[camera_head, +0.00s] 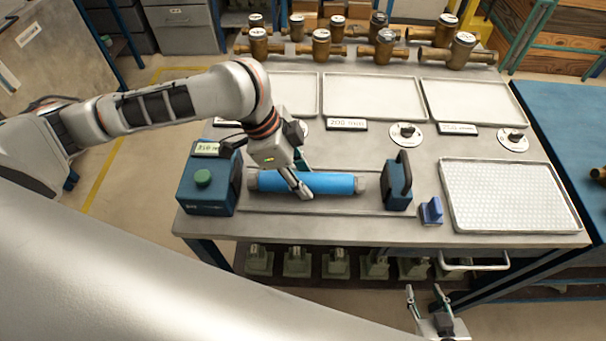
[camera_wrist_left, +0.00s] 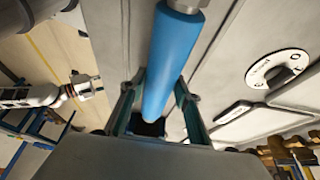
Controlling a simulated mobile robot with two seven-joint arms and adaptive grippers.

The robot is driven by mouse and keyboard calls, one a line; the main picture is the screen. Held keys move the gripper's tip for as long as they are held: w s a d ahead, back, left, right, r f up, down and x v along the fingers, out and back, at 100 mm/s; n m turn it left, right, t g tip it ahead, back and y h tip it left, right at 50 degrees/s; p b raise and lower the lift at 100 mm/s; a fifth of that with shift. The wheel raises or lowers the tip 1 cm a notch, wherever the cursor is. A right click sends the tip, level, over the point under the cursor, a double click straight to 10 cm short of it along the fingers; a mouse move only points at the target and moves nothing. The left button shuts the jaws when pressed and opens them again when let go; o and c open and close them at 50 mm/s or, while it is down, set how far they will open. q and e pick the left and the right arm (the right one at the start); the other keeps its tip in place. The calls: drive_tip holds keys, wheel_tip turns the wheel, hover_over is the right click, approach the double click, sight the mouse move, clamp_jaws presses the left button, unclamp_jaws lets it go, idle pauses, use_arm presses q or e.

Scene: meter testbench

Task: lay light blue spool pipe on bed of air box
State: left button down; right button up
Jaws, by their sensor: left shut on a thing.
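The light blue spool pipe (camera_head: 318,184) has grey metal ends and lies lengthwise between the teal air box (camera_head: 212,182) on the left and a smaller teal clamp block (camera_head: 397,188) on the right. The left wrist view shows the blue pipe (camera_wrist_left: 172,60) between the two teal fingers (camera_wrist_left: 155,110). Whether the pipe touches the bed below is hard to tell. My right gripper (camera_head: 428,300) is open and empty in front of the bench.
Three empty trays (camera_head: 372,78) lie across the bench, with brass meters (camera_head: 321,46) behind them. A textured white tray (camera_head: 510,229) is at the right. A small blue block (camera_head: 431,211) stands beside the clamp block. Round dials (camera_head: 406,135) sit behind the pipe.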

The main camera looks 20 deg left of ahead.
use_arm(q)
drive_tip(key=c, duration=1.4)
unclamp_jaws()
drive_tip(key=shift+o, duration=0.4)
drive_tip(key=shift+f, duration=0.1)
drive_tip(key=o, duration=0.4)
drive_tip(key=shift+r, duration=3.55)
